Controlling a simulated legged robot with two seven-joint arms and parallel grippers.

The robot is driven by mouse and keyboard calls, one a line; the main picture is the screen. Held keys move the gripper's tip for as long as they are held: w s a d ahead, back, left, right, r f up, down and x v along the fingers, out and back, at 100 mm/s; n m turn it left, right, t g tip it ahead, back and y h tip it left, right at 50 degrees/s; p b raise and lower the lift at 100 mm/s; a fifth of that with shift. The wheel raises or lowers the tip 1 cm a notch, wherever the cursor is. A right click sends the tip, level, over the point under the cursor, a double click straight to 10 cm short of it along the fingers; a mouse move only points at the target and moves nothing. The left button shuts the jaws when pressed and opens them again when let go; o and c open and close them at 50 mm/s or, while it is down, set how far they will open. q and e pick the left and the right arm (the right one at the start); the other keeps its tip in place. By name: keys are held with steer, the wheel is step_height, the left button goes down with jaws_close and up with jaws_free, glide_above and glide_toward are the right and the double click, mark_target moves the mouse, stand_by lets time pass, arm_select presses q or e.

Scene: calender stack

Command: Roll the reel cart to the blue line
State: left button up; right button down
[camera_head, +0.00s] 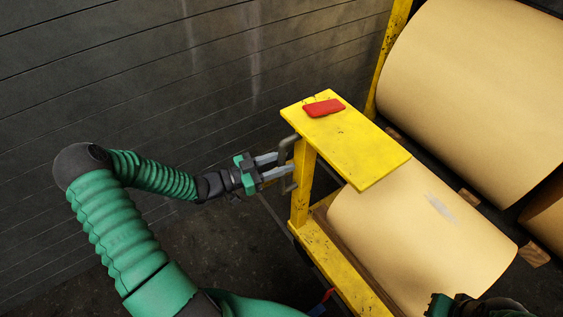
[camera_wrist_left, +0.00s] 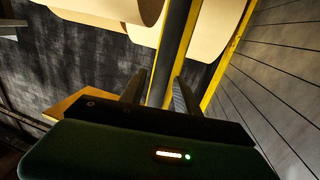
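The yellow reel cart (camera_head: 365,160) has a flat top shelf on a post and carries a large tan paper reel (camera_head: 420,235). A grey bar handle (camera_head: 287,186) sticks out from the left side of its post. My left gripper (camera_head: 288,162) is at this handle, its two fingers apart. In the left wrist view the fingers (camera_wrist_left: 160,92) stand apart with an upright bar between them; I cannot tell if they touch it. Part of my right arm's end (camera_head: 470,306) shows at the bottom edge, its fingers hidden. I cannot clearly make out the blue line.
A red flat object (camera_head: 324,107) lies on the cart's shelf. More large reels (camera_head: 480,85) rest on a rack behind, beside a yellow upright (camera_head: 391,50). A dark plank wall (camera_head: 150,75) stands behind my left arm. A small red and blue bit (camera_head: 322,303) shows low beside the cart.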

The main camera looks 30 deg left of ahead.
arm_select(q)
jaws_close()
stand_by(1.2)
